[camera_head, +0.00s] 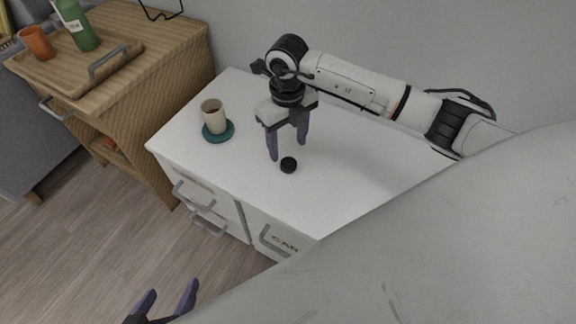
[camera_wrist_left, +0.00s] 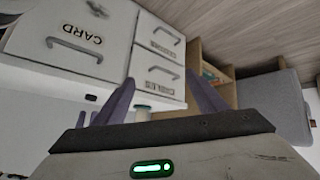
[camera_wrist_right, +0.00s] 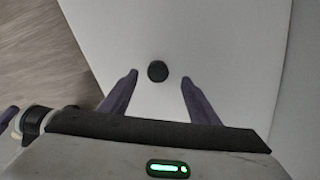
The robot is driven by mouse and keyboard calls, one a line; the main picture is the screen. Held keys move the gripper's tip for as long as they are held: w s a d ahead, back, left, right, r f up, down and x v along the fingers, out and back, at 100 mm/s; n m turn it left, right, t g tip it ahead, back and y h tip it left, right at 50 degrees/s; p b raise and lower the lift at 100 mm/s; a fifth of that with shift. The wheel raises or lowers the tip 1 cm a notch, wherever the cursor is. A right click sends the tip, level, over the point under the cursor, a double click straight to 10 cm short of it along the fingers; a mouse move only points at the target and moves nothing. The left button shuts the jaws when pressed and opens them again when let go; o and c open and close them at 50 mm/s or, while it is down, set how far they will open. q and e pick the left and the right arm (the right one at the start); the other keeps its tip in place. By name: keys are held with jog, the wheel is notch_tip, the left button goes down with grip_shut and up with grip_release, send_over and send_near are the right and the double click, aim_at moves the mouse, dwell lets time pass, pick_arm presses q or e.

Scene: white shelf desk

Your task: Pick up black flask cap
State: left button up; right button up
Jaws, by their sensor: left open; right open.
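The black flask cap (camera_head: 288,165) lies on the white desk top (camera_head: 345,182), near its front edge. In the right wrist view the cap (camera_wrist_right: 158,71) shows as a small black disc beyond the fingertips, centred between them. My right gripper (camera_head: 289,152) points down over the desk just behind the cap, with its purple fingers apart and empty. Its open fingers also show in the right wrist view (camera_wrist_right: 158,75). My left gripper (camera_head: 170,288) is open and empty at the bottom left of the head view, low in front of the desk; its fingers show in the left wrist view (camera_wrist_left: 160,85).
A beige cup (camera_head: 213,118) stands on a teal coaster (camera_head: 227,133) left of my right gripper. A wooden cabinet (camera_head: 185,50) at the left bears a tray (camera_head: 128,50), a green bottle (camera_head: 78,25) and an orange cup (camera_head: 36,42). Desk space right of the cap is clear.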

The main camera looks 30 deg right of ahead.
aim_at(288, 163)
jog(key=f, duration=0.2)
jog(key=f+b, duration=0.1)
jog(key=f, duration=0.1)
jog(key=f+b, duration=0.1)
jog(key=shift+s+a+f, duration=0.1)
jog(key=shift+s+f, duration=0.25)
jog(key=shift+f, duration=0.05)
jog(key=c, duration=1.1)
